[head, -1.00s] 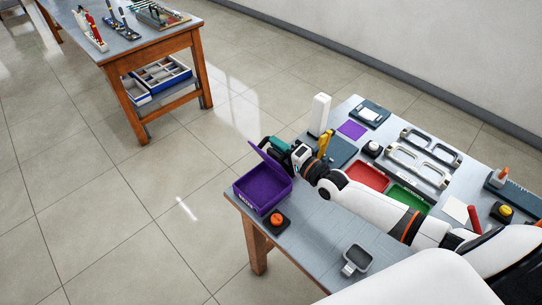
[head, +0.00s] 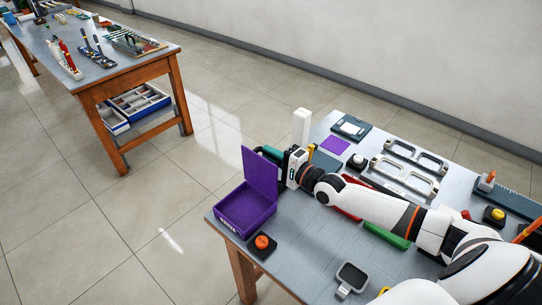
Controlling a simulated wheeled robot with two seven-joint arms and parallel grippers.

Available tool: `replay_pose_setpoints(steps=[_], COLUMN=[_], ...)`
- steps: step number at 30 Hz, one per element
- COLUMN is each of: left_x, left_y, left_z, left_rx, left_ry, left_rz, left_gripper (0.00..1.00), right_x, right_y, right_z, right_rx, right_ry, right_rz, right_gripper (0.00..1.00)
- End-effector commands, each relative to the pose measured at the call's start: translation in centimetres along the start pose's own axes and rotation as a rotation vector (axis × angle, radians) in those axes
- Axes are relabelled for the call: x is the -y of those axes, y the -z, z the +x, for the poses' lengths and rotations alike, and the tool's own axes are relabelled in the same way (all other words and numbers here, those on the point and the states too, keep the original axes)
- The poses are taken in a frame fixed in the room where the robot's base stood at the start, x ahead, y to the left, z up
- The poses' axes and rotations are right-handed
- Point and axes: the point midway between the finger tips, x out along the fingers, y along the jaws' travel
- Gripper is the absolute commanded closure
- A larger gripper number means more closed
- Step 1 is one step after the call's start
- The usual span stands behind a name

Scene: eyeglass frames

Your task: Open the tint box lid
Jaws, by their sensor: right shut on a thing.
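The purple tint box (head: 243,212) sits at the left corner of the near table. Its lid (head: 259,169) stands up steeply from the far side of the box, so the box is open at the top. My right gripper (head: 281,167) is at the lid's right edge, shut on the lid. Its fingertips are partly hidden by the lid. My left gripper is not in view.
An orange button on a black base (head: 262,243) stands close in front of the box. A white upright block (head: 301,127) stands behind my right gripper.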

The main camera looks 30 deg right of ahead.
Motion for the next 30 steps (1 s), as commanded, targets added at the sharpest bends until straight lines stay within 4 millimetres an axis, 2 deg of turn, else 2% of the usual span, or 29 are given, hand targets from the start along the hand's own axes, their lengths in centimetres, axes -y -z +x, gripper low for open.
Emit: replay_pose_setpoints(steps=[7,8,11,23,26,30], left_x=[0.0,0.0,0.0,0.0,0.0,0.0], left_y=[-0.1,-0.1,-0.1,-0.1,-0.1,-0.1], left_z=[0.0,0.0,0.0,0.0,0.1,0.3], left_rx=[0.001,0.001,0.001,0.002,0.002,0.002], left_ry=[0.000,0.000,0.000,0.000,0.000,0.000], left_rz=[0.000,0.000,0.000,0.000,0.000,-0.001], left_gripper=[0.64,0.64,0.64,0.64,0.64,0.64], right_x=[0.2,0.2,0.2,0.1,0.3,0.4], right_y=[0.0,0.0,0.0,0.0,0.0,0.0], right_z=[0.0,0.0,0.0,-0.6,-1.9,-4.5], right_rx=[0.000,0.000,0.000,0.001,0.000,0.000], right_ry=[0.005,0.005,0.004,0.002,0.005,0.008], right_rz=[0.000,0.000,-0.001,-0.001,-0.001,-0.002], right_gripper=[1.00,0.80,0.64,0.64,0.64,0.64])
